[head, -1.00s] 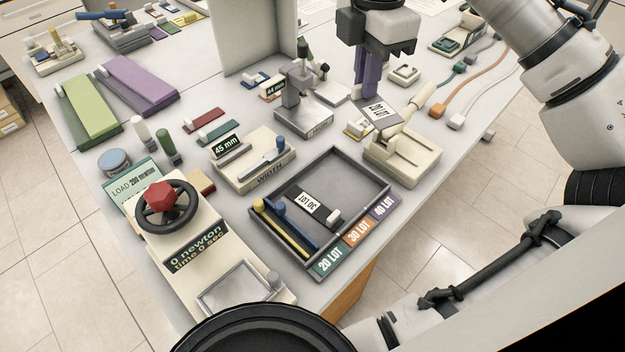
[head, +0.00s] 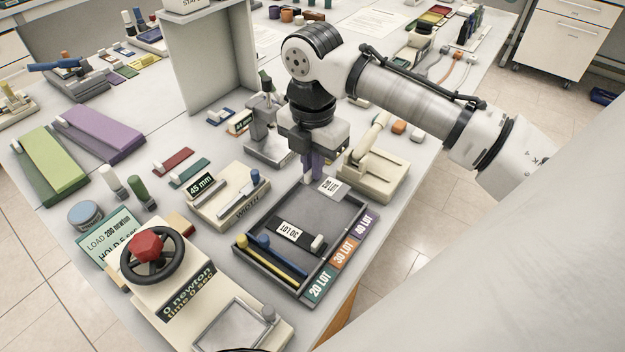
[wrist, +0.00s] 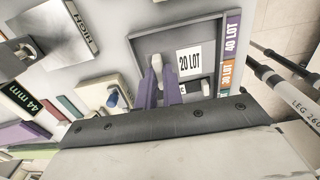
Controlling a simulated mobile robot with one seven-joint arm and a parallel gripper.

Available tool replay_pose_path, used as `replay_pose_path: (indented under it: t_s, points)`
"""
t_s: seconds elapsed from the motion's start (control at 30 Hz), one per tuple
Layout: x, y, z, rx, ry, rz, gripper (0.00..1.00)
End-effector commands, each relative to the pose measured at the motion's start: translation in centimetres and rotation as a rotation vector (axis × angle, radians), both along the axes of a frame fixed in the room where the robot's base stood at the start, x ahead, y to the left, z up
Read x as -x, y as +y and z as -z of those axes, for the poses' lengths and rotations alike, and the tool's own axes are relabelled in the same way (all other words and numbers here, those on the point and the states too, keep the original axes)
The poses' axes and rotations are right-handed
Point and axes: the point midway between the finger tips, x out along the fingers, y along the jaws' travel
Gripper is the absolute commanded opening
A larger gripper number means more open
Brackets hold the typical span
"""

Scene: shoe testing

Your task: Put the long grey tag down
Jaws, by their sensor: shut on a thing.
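My gripper (head: 309,176) has purple fingers pointing down at the far edge of the dark grey tray (head: 318,207). It is shut on the long grey tag (head: 331,187) near the tag's white end knob. In the wrist view, the fingers (wrist: 158,86) are around that knob, and the tag's white label (wrist: 189,62) reads 20 LOT. The tag is over the tray's far part, near the purple 40 LOT marking. Whether it touches the tray floor cannot be told. A dark tag (head: 289,229) labelled 30 LOT lies in the tray's middle.
A cream lever fixture (head: 375,165) stands close behind right. The 45 mm width block (head: 228,207) is left of the tray, and the handwheel press (head: 190,290) stands in front.

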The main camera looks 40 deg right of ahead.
Motion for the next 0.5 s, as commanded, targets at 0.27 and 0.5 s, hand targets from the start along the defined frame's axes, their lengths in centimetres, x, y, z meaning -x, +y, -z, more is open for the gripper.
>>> replay_pose_path:
  t_s: [0.27, 0.5]
  points:
    - [0.0, 0.0, 2.7, 0.001, 0.002, 0.0, 0.0]
    - [0.0, 0.0, 5.4, 0.0, 0.0, 0.0, 0.0]
